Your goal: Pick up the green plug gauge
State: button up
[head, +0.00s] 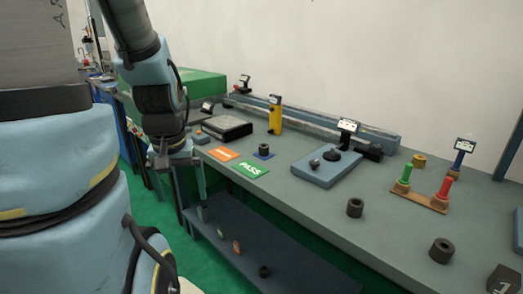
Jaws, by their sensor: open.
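The green plug gauge (404,174) stands upright on a tan wooden base (430,204) at the right of the bench. A red plug gauge (447,187) stands on the same base to its right. A blue plug gauge (459,158) with a small display behind it stands farther back. My gripper (178,182) hangs at the left, near the bench's left front edge, far from the green gauge. It is open and pointing down, with nothing seen between its fingers.
A rail runs along the back. A lower shelf holds small parts.

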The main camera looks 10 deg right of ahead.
aim_at(404, 179)
jog(key=l+z, duration=0.1)
jog(key=l, duration=0.65)
jog(key=i+l+z, duration=0.1)
jog(key=l, duration=0.65)
